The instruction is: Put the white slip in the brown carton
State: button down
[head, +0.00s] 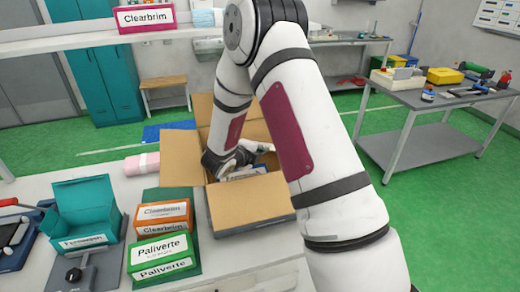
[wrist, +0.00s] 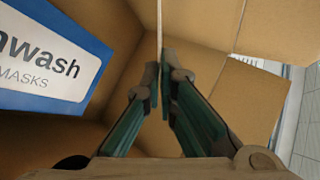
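The brown carton (head: 232,212) stands open on the table in the head view, its flaps spread. My gripper (head: 235,168) reaches down into its mouth, partly hidden by my arm. In the wrist view the carton's cardboard walls (wrist: 245,95) surround my gripper (wrist: 164,75). Its fingers are closed together on a thin pale strip, the white slip (wrist: 159,28), seen edge-on and pointing away from the fingertips. The slip cannot be made out in the head view. A blue and white box (wrist: 45,65) marked "MASKS" lies in the carton, left of the fingers.
Left of the carton are an open teal box (head: 88,212), orange Clearbrim boxes (head: 163,214) and green Paliverte boxes (head: 160,255). A pink roll (head: 141,164) lies behind them. A shelf (head: 90,42) with a Clearbrim box crosses above. A grey side table (head: 435,95) holds tools.

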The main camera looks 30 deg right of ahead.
jog(key=c, duration=2.3)
grip_release()
jog(key=shift+f, duration=0.1)
jog(key=o, duration=0.5)
